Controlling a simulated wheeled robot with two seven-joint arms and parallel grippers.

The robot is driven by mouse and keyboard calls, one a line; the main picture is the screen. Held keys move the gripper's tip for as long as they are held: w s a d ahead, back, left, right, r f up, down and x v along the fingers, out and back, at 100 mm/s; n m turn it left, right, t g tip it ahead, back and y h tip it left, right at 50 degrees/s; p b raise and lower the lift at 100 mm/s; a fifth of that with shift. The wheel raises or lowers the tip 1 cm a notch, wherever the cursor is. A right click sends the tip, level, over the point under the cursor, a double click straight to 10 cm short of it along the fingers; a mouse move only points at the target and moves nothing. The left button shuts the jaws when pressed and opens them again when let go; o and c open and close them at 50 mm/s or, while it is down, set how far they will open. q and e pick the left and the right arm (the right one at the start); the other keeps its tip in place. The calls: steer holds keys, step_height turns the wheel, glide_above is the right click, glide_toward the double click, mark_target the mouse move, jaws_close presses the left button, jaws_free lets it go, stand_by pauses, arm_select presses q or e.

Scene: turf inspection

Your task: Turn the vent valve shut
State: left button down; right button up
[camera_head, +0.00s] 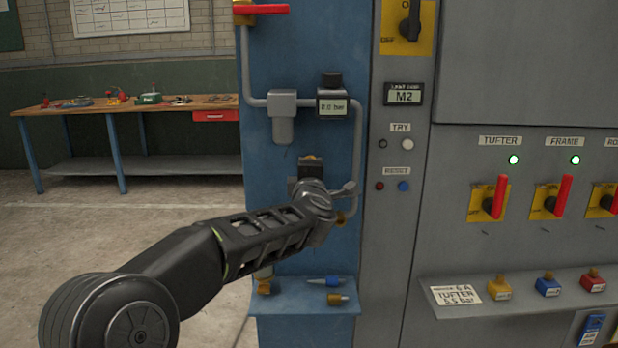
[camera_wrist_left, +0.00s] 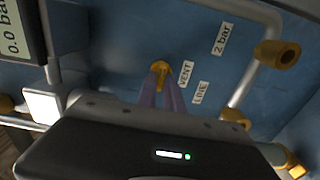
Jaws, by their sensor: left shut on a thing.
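The vent valve's yellow handle (camera_wrist_left: 160,69) shows in the left wrist view on the blue panel, beside the VENT label (camera_wrist_left: 186,74) and the LIVE label (camera_wrist_left: 200,92). My left gripper (camera_wrist_left: 163,84) has its fingers closed on this handle. In the head view my left gripper (camera_head: 309,178) reaches against the blue panel and hides most of the valve. The display (camera_head: 333,107) above it reads 0.0 bar. My right gripper is in neither view.
Grey pipes (camera_head: 357,150) run around the valve. A red-handled valve (camera_head: 262,10) is at the panel's top. Below my gripper, a small blue shelf (camera_head: 290,305) holds fittings. Red-handled switches (camera_head: 564,195) stand on the grey cabinet to the right. A workbench (camera_head: 130,108) is far left.

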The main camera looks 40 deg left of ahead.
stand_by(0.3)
arm_select(q)
steer(key=c, duration=1.5)
jaws_free()
steer(key=v, duration=0.8)
